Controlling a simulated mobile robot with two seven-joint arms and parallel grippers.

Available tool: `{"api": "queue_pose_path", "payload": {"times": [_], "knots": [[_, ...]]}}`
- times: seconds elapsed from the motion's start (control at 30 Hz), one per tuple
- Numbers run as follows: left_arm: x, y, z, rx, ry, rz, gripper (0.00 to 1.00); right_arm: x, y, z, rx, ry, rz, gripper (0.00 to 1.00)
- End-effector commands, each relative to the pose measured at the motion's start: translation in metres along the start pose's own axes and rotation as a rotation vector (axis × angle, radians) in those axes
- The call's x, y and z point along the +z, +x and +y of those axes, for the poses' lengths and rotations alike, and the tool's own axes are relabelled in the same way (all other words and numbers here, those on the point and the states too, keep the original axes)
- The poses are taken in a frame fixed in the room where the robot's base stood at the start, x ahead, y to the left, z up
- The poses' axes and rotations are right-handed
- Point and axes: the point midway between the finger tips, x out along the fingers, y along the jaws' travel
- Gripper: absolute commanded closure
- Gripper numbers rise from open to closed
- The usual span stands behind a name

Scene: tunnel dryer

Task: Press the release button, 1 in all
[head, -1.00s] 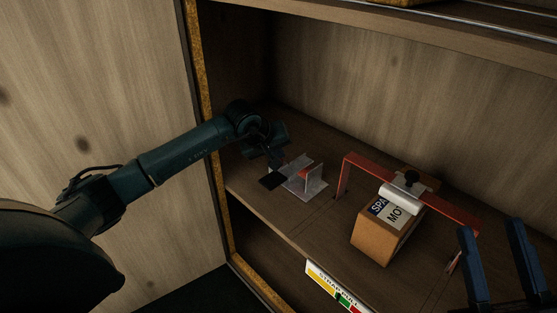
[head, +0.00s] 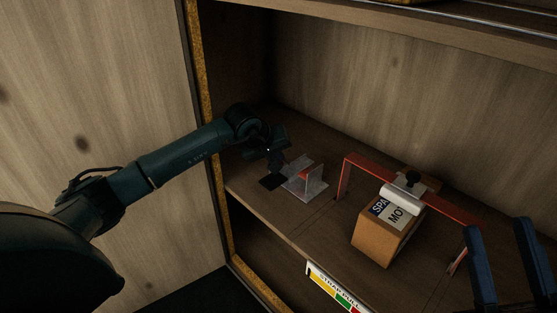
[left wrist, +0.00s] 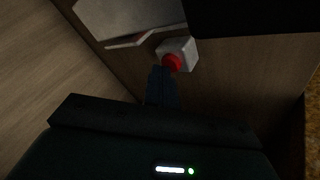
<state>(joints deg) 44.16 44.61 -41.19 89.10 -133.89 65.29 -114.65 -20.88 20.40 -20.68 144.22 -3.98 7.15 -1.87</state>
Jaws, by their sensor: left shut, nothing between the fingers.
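The red release button (left wrist: 172,62) sits on a small pale block (left wrist: 183,47) in the left wrist view. In the head view, a bit of red shows by the upright plate of a grey metal bracket (head: 312,188) on the shelf; I cannot tell if it is the button. My left gripper (head: 277,167) is shut and empty, just left of the bracket. In the left wrist view its fingertips (left wrist: 160,70) lie right beside the button; I cannot tell whether they touch. My right gripper (head: 498,228) has its two blue fingers apart, at the lower right.
A dark flat pad (head: 271,183) lies below my left gripper. The cabinet's side edge (head: 205,100) is close to my left arm.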

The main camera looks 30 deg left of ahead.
Motion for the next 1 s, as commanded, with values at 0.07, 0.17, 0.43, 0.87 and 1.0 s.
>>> {"api": "queue_pose_path", "payload": {"times": [0.07,0.17,0.43,0.87,1.0], "knots": [[0.004,0.005,-0.004,-0.004,0.0,-0.003,1.0,0.021,-0.007,-0.008,-0.008,0.015,-0.042,0.64],[0.002,0.002,-0.002,-0.005,0.0,-0.004,1.0,0.019,-0.006,-0.007,-0.008,0.015,-0.042,0.64],[-0.005,-0.011,0.006,-0.004,0.002,-0.003,1.0,0.01,0.001,-0.004,-0.007,0.016,-0.041,0.64],[-0.008,-0.016,0.009,-0.002,0.001,-0.001,1.0,0.003,0.005,-0.001,-0.005,0.012,-0.033,0.64],[-0.013,-0.025,0.014,-0.001,0.001,-0.001,1.0,-0.004,0.01,0.002,-0.005,0.01,-0.032,0.64]]}}
